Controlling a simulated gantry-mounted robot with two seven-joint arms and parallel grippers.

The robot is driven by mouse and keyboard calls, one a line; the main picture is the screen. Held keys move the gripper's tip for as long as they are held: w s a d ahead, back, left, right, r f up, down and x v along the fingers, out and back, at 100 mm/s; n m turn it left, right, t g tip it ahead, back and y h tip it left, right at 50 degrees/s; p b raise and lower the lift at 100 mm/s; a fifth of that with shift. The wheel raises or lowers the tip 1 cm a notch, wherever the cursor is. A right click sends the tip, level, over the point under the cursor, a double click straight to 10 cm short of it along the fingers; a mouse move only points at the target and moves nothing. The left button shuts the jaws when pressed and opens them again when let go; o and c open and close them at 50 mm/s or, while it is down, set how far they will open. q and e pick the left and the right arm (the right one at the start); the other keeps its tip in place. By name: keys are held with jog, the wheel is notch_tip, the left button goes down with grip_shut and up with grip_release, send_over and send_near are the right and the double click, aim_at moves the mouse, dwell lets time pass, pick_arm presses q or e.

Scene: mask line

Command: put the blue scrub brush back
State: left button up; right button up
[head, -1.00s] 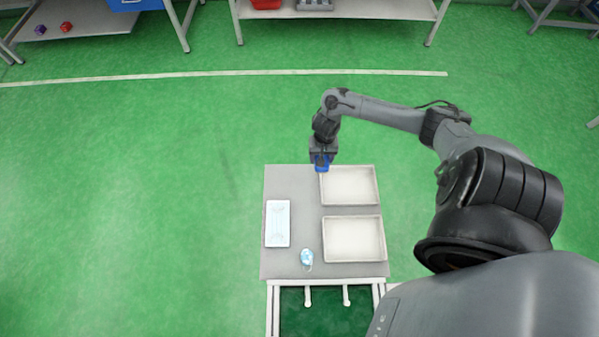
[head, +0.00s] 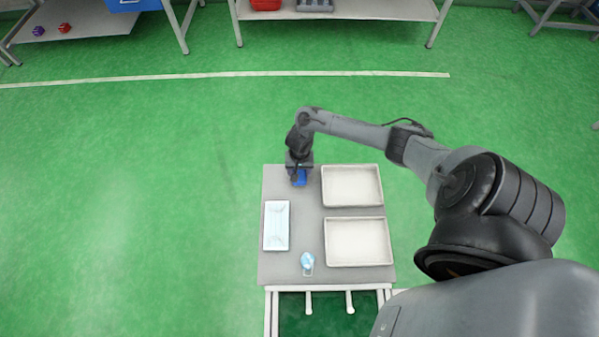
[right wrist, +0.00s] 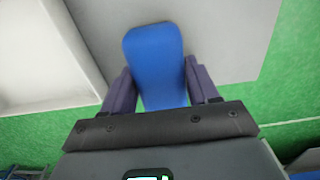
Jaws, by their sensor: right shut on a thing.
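The blue scrub brush (head: 299,180) is between the fingers of my right gripper (head: 299,174), over the far left part of the grey table (head: 278,187). In the right wrist view the brush (right wrist: 155,65) shows as a blue block with a finger on each side, and my right gripper (right wrist: 160,95) is shut on it. I cannot tell whether the brush touches the table. My left gripper is not in view.
Two empty-looking pale trays, a far one (head: 351,186) and a near one (head: 357,242), stand on the table's right side. A white tray with a pale mask (head: 276,226) lies at the left. A light-blue item (head: 307,261) lies near the front edge.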

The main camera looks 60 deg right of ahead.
jog(key=shift+d+f, duration=0.1)
jog(key=o, duration=1.1)
